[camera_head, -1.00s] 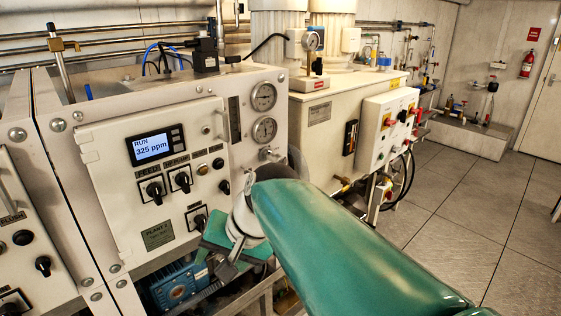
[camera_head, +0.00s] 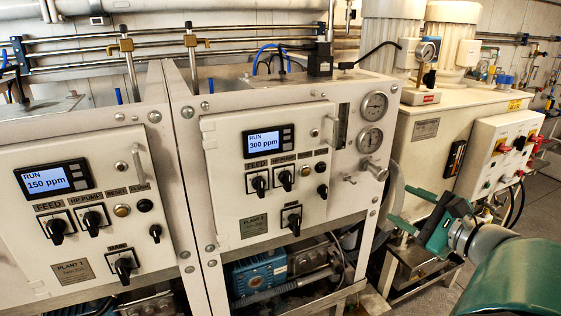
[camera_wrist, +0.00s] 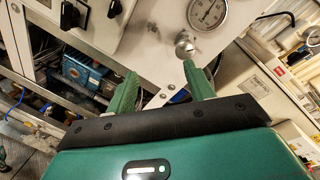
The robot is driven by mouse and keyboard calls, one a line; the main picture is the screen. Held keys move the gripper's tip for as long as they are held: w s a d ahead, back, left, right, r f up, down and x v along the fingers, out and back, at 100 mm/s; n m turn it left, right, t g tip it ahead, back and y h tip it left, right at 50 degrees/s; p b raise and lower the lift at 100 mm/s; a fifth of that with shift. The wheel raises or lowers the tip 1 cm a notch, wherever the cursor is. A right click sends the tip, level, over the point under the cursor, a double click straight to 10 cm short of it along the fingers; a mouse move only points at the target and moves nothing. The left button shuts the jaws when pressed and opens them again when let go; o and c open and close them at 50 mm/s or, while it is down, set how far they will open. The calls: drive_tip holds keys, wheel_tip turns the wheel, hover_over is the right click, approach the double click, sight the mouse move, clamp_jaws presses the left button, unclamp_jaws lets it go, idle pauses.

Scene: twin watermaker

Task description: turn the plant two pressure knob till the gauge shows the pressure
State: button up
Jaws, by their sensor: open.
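The plant two panel (camera_head: 225,180) is in the middle of the head view, with its display (camera_head: 270,142) reading RUN 300 ppm. Two round gauges, upper (camera_head: 375,105) and lower (camera_head: 370,138), sit at its right side; their needles are too small to read. A silver knob (camera_head: 375,170) sticks out just below them, probably the pressure knob. My green gripper (camera_head: 404,208) is open and empty, right of and below the knob. In the wrist view the knob (camera_wrist: 185,44) lies just beyond the right fingertip of my gripper (camera_wrist: 160,72), apart from it, below one gauge (camera_wrist: 208,12).
The plant one panel (camera_head: 85,200) stands at the left, its display reading 150 ppm. Black switches (camera_head: 258,184) line the plant two panel. A cream cabinet (camera_head: 425,130) with a control box (camera_head: 497,150) stands behind my arm at the right. A blue pump (camera_head: 258,275) sits below plant two.

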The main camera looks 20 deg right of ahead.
sight(383, 176)
drive_tip(key=w, duration=0.4)
drive_tip(key=w+d+m+t+h, duration=0.1)
drive_tip(key=w, duration=0.2)
drive_tip(key=w+d+r+m+h, duration=0.1)
drive_tip(key=w, duration=0.3)
drive_tip(key=shift+w+d, duration=0.15)
drive_tip(key=shift+w, duration=0.2)
drive_tip(key=c, duration=1)
